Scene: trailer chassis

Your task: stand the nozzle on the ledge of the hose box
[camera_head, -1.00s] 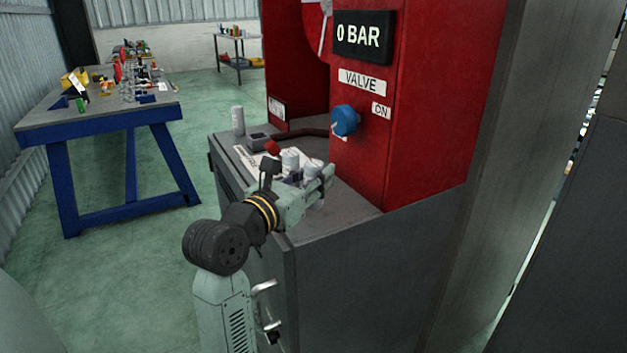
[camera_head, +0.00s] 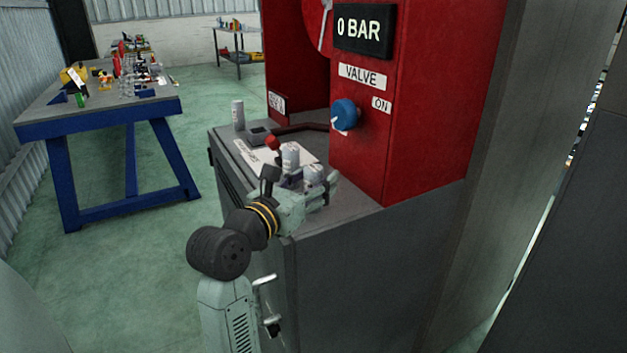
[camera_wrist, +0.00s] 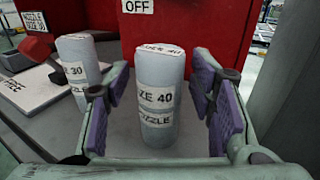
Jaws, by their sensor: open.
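A pale grey cylinder labelled size 40 nozzle (camera_wrist: 160,103) stands upright between the open fingers of my gripper (camera_wrist: 163,110) in the wrist view, with gaps on both sides. In the head view this nozzle (camera_head: 313,174) is partly hidden by my gripper (camera_head: 318,190). A second cylinder, labelled 30 (camera_wrist: 77,62), stands just left, outside the left finger; it also shows in the head view (camera_head: 290,156). Both stand on the grey top (camera_head: 350,200) in front of the red hose box (camera_head: 430,110). I cannot tell which surface is the ledge.
A blue valve knob (camera_head: 345,113) sticks out of the red panel. A red-handled tool (camera_head: 272,143), a white sheet (camera_head: 250,158), a dark block (camera_head: 260,136) and another cylinder (camera_head: 238,115) lie or stand further left. A blue workbench (camera_head: 100,122) stands behind.

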